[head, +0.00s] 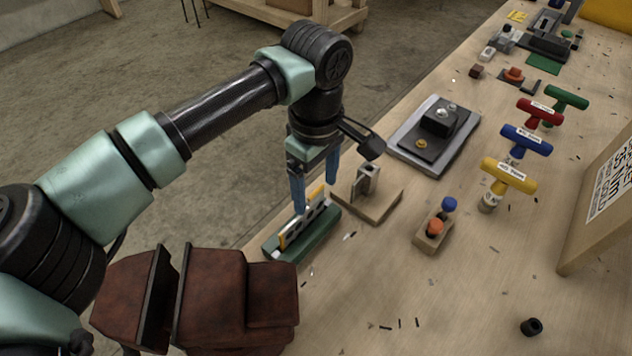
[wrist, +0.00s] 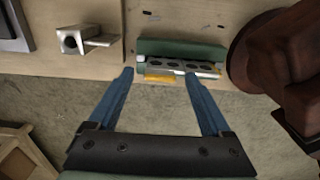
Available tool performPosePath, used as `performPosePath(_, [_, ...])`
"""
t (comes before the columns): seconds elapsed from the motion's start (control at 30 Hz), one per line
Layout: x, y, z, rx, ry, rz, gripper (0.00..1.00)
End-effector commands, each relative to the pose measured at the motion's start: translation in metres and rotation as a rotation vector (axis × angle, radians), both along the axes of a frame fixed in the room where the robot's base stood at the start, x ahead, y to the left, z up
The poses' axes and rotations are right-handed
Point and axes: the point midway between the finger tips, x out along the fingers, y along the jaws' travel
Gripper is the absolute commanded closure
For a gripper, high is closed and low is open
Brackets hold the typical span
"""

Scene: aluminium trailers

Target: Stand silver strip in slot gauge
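A silver strip with dark holes (head: 302,226) stands in a long green holder (head: 322,231) at the bench's near edge, with a yellow piece beside it. In the wrist view the strip (wrist: 182,66) lies along the green holder (wrist: 190,48), and the yellow piece (wrist: 160,78) shows below it. My gripper (head: 315,197) points down over the holder with its blue fingers apart. A grey metal block with an opening (head: 369,179), perhaps the slot gauge, sits on a wooden plate right of the holder; in the wrist view it is at upper left (wrist: 78,40). No contact with the strip is visible.
A reddish-brown vise (head: 215,295) stands close to the holder. A grey plate with a black block (head: 435,125), a wooden stand with orange and blue knobs (head: 433,232) and several T-handles (head: 508,174) are farther right. The front right bench is mostly clear.

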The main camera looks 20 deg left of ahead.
Motion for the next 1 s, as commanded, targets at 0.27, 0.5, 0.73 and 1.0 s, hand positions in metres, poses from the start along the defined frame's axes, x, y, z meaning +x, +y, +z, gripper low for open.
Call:
performPosePath(0.27, [0.0, 0.0, 0.0, 0.0, 0.001, 0.0, 0.16])
performPosePath(0.5, [0.001, 0.001, 0.027, 0.003, -0.003, -0.001, 0.16])
performPosePath(0.73, [0.001, 0.0, 0.079, 0.004, -0.005, -0.001, 0.16])
performPosePath(1.0, [0.0, 0.0, 0.121, 0.002, -0.001, 0.0, 0.16])
